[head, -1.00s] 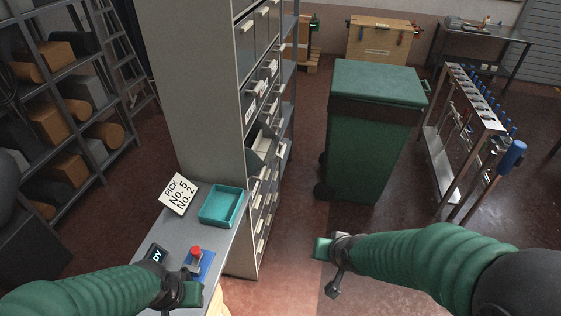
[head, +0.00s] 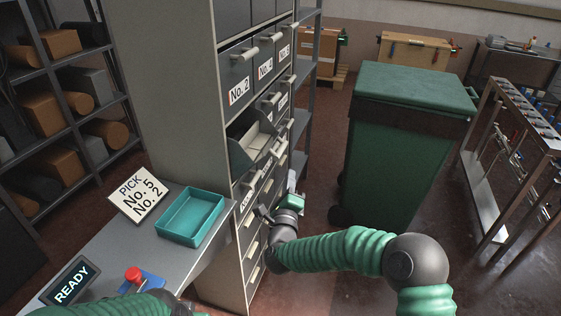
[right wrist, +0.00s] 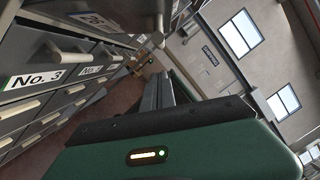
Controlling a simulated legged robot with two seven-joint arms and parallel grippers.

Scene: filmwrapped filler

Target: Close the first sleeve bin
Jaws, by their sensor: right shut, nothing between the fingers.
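A tall grey cabinet (head: 165,110) holds rows of grey sleeve bins with pale handles. One bin (head: 241,157) in the row below No. 2 stands pulled out, its open top showing pale contents; its label is not readable. The bins around it look shut. My right gripper (head: 291,182) is shut and empty, low beside the cabinet front, below and right of the open bin. In the right wrist view its dark fingers (right wrist: 160,92) point along the cabinet face, with bin No. 3 (right wrist: 35,78) at left.
A grey bench (head: 105,240) carries a teal tray (head: 192,216), a pick card (head: 138,195) reading No. 5 and No. 2, a red button (head: 133,275) and a READY display (head: 70,283). A green wheeled bin (head: 400,150) stands right of the cabinet, with floor between.

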